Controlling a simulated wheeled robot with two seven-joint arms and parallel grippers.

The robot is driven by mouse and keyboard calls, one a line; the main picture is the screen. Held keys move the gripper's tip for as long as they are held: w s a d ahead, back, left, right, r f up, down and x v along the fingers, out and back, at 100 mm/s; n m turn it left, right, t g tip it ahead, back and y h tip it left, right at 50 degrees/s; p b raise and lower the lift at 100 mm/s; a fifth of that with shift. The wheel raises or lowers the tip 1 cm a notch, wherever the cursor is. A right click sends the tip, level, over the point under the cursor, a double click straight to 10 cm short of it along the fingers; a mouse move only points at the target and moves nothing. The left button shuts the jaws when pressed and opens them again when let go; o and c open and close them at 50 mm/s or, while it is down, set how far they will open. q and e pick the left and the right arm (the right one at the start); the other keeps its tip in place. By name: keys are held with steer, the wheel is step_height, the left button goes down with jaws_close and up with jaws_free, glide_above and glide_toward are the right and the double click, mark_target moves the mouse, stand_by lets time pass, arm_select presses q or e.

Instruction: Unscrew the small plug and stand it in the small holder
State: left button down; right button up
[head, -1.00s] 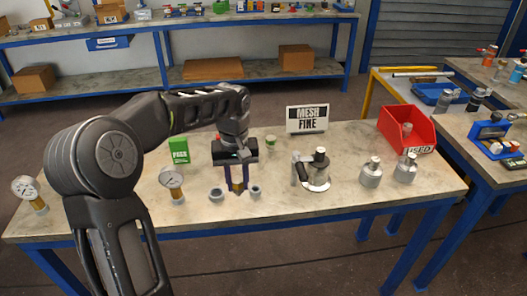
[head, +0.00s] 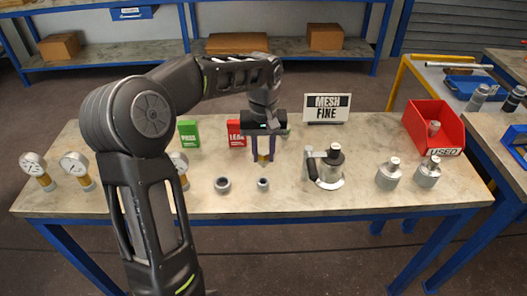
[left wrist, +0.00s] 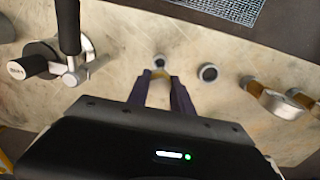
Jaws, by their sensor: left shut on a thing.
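My left gripper (head: 262,160) is shut on a small brass-coloured piece, seemingly the small plug (head: 262,157), between its two purple fingers. It holds the piece just behind and above the small grey ring-shaped holder (head: 262,184), whose dark opening looks empty. In the left wrist view the brass piece (left wrist: 159,74) shows between the fingertips, with the small holder (left wrist: 160,60) just beyond them. A larger ring holder (head: 222,184) stands to the left and also looks empty. The lower end of the held piece is too small to make out. My right gripper is not in view.
Gauges (head: 75,164) stand at the left. A green box (head: 189,132), a red box (head: 236,133) and a MESH FINE sign (head: 326,108) stand behind. A handled flanged vessel (head: 327,168), two grey vessels (head: 389,174) and a red bin (head: 433,125) are to the right. The front strip is clear.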

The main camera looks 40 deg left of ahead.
mark_target(263, 167)
arm_select(q)
steer(key=shift+f+b, duration=1.6)
steer(key=shift+f, duration=0.9)
steer(key=shift+f, duration=0.15)
steer(key=shift+f+b, duration=0.9)
steer(key=shift+f, duration=0.35)
steer(key=c, duration=1.1)
jaws_free()
steer(key=shift+o, duration=0.2)
step_height(263, 167, up, 8)
steer(key=shift+f, duration=0.1)
